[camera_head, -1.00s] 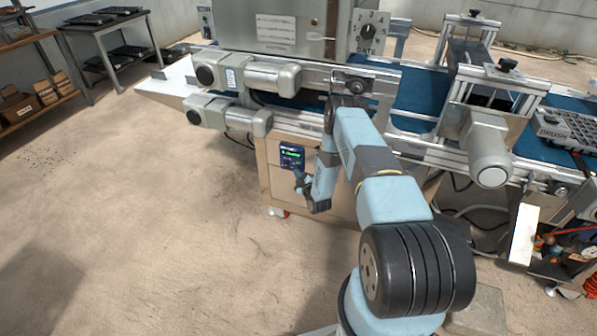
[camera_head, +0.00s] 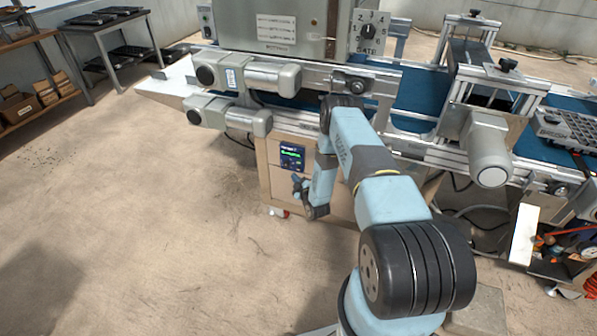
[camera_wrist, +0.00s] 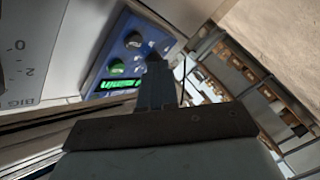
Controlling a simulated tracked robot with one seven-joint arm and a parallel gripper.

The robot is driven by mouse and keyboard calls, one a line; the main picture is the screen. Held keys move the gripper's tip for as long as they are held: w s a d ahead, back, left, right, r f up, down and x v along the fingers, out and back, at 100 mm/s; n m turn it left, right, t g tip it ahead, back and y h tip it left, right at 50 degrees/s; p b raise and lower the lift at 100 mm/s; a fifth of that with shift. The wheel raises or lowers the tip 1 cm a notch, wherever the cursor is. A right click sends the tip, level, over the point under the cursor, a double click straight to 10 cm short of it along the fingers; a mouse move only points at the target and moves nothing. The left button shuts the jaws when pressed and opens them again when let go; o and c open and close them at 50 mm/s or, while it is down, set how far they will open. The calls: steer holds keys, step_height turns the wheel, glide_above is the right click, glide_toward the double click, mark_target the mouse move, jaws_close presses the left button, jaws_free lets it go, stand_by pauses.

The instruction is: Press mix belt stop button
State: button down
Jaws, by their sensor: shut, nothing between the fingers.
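A blue control panel (camera_head: 292,154) with a lit green display is on the front of the machine's pale cabinet. It also shows in the wrist view (camera_wrist: 100,66), with the green display (camera_wrist: 121,84) and round dark and green buttons (camera_wrist: 133,39) beside it. I cannot read the labels, so I cannot tell which button is the mix belt stop. My gripper (camera_head: 297,181) is just below the panel in the head view. In the wrist view its shut fingers (camera_wrist: 155,62) reach over the panel's right part and hide some of it. I cannot tell whether they touch it.
The machine's conveyor (camera_head: 420,100) runs above the cabinet, with grey motors (camera_head: 274,78) sticking out over the panel. A seed tray (camera_head: 570,130) lies on the belt at right. Shelves (camera_head: 30,90) and a side table (camera_head: 105,30) stand at left. The floor at left is clear.

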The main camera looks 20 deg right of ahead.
steer(key=shift+s+a, duration=0.6)
steer(key=shift+s, duration=0.25)
steer(key=shift+s+a, duration=0.6)
steer(key=shift+s, duration=0.2)
